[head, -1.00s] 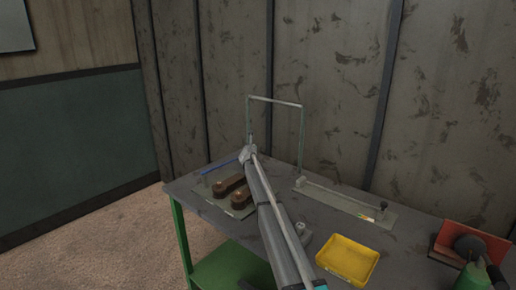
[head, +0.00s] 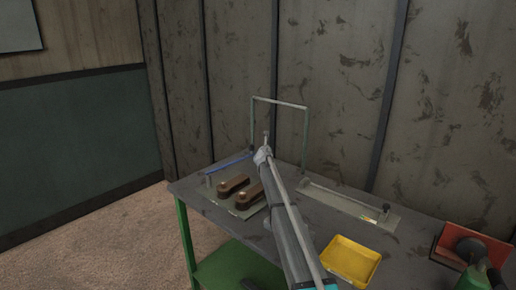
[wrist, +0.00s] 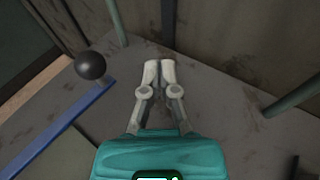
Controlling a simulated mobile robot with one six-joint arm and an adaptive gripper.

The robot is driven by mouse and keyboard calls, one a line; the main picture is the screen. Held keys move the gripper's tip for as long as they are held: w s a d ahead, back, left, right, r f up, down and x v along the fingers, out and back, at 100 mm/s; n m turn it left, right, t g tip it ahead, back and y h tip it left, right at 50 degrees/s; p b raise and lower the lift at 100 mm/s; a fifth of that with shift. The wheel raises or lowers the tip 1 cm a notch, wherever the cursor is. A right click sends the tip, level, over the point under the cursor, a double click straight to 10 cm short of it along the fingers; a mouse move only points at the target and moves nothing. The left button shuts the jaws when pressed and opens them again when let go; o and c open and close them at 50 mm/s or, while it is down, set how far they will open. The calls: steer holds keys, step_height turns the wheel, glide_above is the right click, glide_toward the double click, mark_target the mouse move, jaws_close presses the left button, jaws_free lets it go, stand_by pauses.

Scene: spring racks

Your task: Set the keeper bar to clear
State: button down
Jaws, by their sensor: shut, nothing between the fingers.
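A blue bar (head: 229,162) lies along the left back part of the grey bench, beside a plate with two brown blocks. In the wrist view the blue bar (wrist: 60,127) has a dark ball knob (wrist: 90,66) at its far end. I cannot tell for sure that this is the keeper bar, as another bar with a dark knob lies on the right plate. My gripper (head: 266,142) is shut and empty, near the upright wire frame. In the wrist view the closed fingertips (wrist: 160,68) are right of the ball knob, apart from it.
A thin metal frame (head: 280,102) stands upright at the bench's back. The brown blocks (head: 234,185) sit at the left. A long plate (head: 340,201) with a dark knob (head: 385,209) lies at the right. A yellow tray (head: 349,262) is at the front, and a red object (head: 490,244) stands far right.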

steer(key=s+d+r+p, duration=0.1)
steer(key=s+d, duration=0.3)
steer(key=d, duration=0.2)
steer(key=shift+s+r, duration=0.25)
steer(key=shift+s, duration=0.15)
steer(key=shift+r, duration=0.1)
